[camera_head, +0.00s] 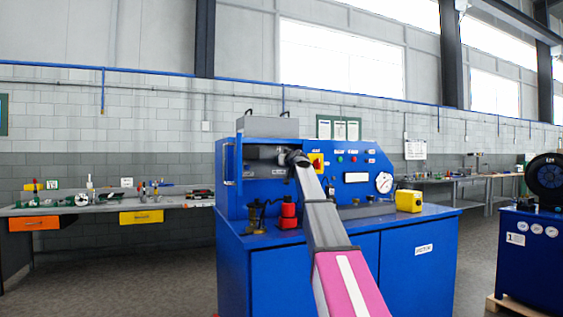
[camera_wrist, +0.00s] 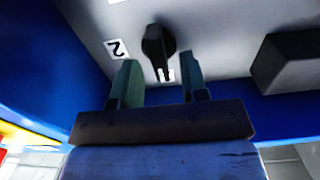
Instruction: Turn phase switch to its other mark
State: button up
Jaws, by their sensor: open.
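The phase switch (camera_wrist: 157,48) is a black rotary knob on a pale grey panel in the wrist view. Its narrow bar points down in the picture, toward a small white label (camera_wrist: 169,75) that it partly covers. A second white label marked "2" (camera_wrist: 117,49) sits to the knob's left. My gripper (camera_wrist: 160,75) is open, with one greenish finger to the left of the knob's bar and one to the right, both apparently clear of it. In the head view my gripper (camera_head: 284,157) reaches the blue machine's recess; the knob cannot be made out there.
A dark block (camera_wrist: 288,62) stands out from the panel right of the knob. In the head view, a red-and-yellow switch (camera_head: 316,162) is close beside my wrist. The blue machine (camera_head: 400,262) carries a red part (camera_head: 288,215) and a yellow box (camera_head: 408,200) on its top.

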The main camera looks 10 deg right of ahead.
jog(key=shift+x, duration=0.9)
grip_shut()
